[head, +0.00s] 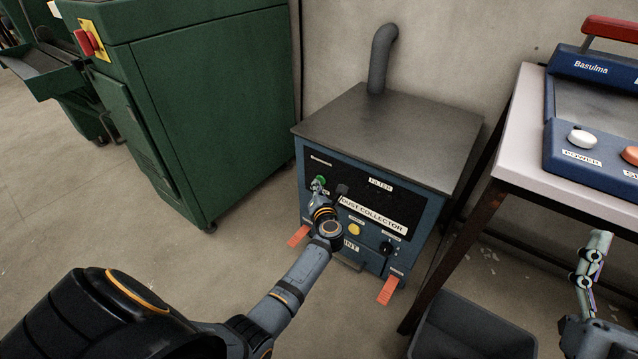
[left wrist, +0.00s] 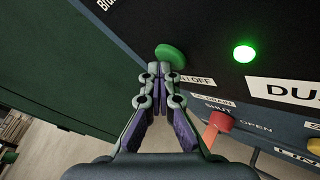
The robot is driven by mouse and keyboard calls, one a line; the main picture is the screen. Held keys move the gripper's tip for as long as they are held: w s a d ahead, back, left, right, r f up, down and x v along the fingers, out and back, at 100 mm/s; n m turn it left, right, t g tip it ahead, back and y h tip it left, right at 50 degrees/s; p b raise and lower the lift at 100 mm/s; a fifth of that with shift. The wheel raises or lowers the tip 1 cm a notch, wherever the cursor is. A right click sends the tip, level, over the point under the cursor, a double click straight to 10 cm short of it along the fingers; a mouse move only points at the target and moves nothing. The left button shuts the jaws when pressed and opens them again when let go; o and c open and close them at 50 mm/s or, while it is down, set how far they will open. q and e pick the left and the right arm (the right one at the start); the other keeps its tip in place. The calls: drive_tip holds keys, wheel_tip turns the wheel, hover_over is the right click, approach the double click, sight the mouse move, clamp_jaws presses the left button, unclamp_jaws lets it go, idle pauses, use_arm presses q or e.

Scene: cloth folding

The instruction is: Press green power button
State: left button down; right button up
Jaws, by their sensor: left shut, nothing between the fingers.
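The green power button (head: 321,180) is on the dark front panel of the blue dust collector (head: 424,222). In the left wrist view the round green button (left wrist: 171,56) sits above an "OFF" label. My left gripper (head: 318,190) is shut and empty, its tips right at the button's lower edge. In the left wrist view the gripper's fingertips (left wrist: 156,76) partly overlap the label; I cannot tell whether they touch the button. A green lamp (left wrist: 243,54) glows right of the button. My right gripper (head: 592,262) is at the far right, away from the panel.
A red drain lever (left wrist: 219,122) is below the panel. A green machine (head: 215,110) stands close on the left. A table (head: 535,125) with a blue device (head: 590,165) is on the right, over a grey bin (head: 470,325). The front floor is partly clear.

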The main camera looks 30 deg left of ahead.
use_arm(q)
drive_tip(key=shift+r, duration=0.1)
drive_tip(key=shift+s+p, duration=0.15)
drive_tip(key=shift+p, duration=0.2)
drive_tip(key=shift+s, duration=0.2)
drive_tip(key=s+p, duration=0.3)
drive_tip(key=s, duration=0.3)
drive_tip(key=shift+a, duration=0.25)
idle(0.3)
